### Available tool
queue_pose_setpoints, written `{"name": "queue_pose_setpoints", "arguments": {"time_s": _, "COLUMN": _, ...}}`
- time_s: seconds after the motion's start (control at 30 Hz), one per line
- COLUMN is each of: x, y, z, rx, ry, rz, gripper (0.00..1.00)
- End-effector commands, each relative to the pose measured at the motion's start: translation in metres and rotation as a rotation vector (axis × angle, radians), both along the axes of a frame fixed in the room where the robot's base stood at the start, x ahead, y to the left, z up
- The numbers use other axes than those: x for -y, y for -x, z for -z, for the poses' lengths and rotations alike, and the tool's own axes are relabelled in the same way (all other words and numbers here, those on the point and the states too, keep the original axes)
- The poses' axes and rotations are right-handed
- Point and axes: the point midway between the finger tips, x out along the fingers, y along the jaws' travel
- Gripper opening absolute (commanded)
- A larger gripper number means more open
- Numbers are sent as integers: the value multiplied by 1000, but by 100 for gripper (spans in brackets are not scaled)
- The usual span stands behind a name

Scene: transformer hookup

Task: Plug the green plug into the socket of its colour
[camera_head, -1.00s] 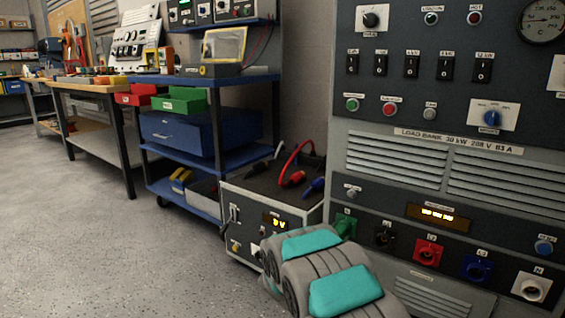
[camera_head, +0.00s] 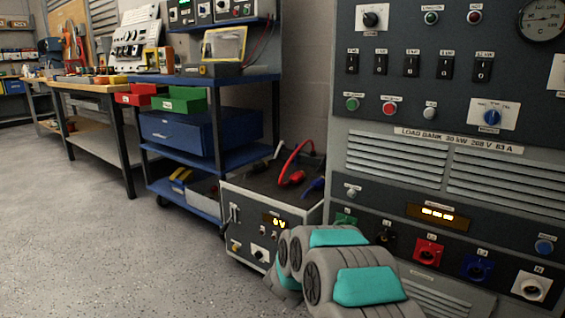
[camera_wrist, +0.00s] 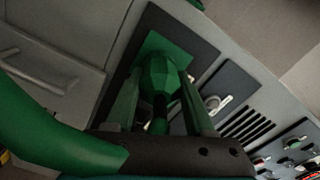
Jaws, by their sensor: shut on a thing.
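The green socket (camera_head: 345,219) is at the left end of the load bank's socket row, partly covered by my arm in the head view. In the wrist view its square green plate (camera_wrist: 158,47) is straight ahead. My gripper (camera_wrist: 161,82) is shut on the green plug (camera_wrist: 162,76), with one finger on each side. The plug lies in line with the socket and its front overlaps the plate. I cannot tell how deep it sits. A thick green cable (camera_wrist: 45,140) curves past at lower left. In the head view my arm hides the gripper and plug.
Right of the green socket are black (camera_head: 386,237), red (camera_head: 428,252), blue (camera_head: 477,268) and white (camera_head: 531,287) sockets. A wheeled-cart-side power box (camera_head: 262,222) with red and blue plugs on top stands just left. The floor (camera_head: 100,250) at left is clear.

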Motion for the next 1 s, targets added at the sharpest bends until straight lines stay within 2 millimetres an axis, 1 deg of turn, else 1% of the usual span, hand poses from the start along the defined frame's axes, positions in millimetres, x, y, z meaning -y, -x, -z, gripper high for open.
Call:
{"name": "queue_pose_setpoints", "arguments": {"time_s": 0.1, "x": 0, "y": 0, "z": 0, "rx": -1, "ry": 2, "rz": 0, "gripper": 0}}
{"name": "queue_pose_setpoints", "arguments": {"time_s": 0.13, "x": 0, "y": 0, "z": 0, "rx": -2, "ry": 2, "rz": 0, "gripper": 56}}
{"name": "queue_pose_setpoints", "arguments": {"time_s": 0.4, "x": 0, "y": 0, "z": 0, "rx": -2, "ry": 3, "rz": 0, "gripper": 86}}
{"name": "queue_pose_setpoints", "arguments": {"time_s": 0.43, "x": 0, "y": 0, "z": 0, "rx": -2, "ry": 3, "rz": 0, "gripper": 89}}
{"name": "queue_pose_setpoints", "arguments": {"time_s": 0.77, "x": -1, "y": 2, "z": 0, "rx": -3, "ry": 4, "rz": 0, "gripper": 89}}
{"name": "queue_pose_setpoints", "arguments": {"time_s": 1.0, "x": -10, "y": 14, "z": 0, "rx": -3, "ry": 4, "rz": 0, "gripper": 89}}
